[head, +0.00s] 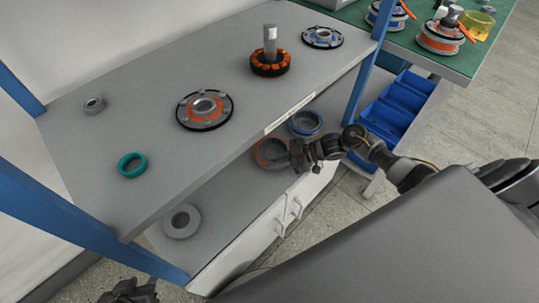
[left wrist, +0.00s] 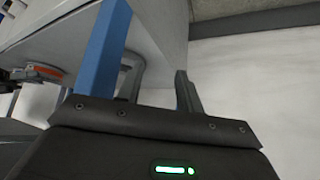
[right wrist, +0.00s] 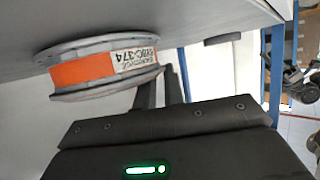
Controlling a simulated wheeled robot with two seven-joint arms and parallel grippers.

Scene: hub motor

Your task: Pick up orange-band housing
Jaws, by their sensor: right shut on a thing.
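The orange-band housing (head: 271,153) is a grey round part with an orange band, at the front of the lower shelf area in the head view. It fills the upper left of the right wrist view (right wrist: 85,71), with a white label on its band. My right gripper (head: 298,156) is shut on its rim from the right side. I cannot tell whether the housing rests on the shelf or is slightly raised. My left gripper (head: 130,292) is at the bottom left of the head view, away from the bench. In the left wrist view its fingers (left wrist: 157,85) are apart and empty.
A blue-band housing (head: 305,123) sits close behind it. A grey ring (head: 181,221) lies on the lower shelf. The upper shelf (head: 150,100) holds a teal ring (head: 132,165), a flanged hub (head: 204,110) and an orange stator (head: 270,62). Blue posts (head: 365,75) and blue bins (head: 400,100) flank it.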

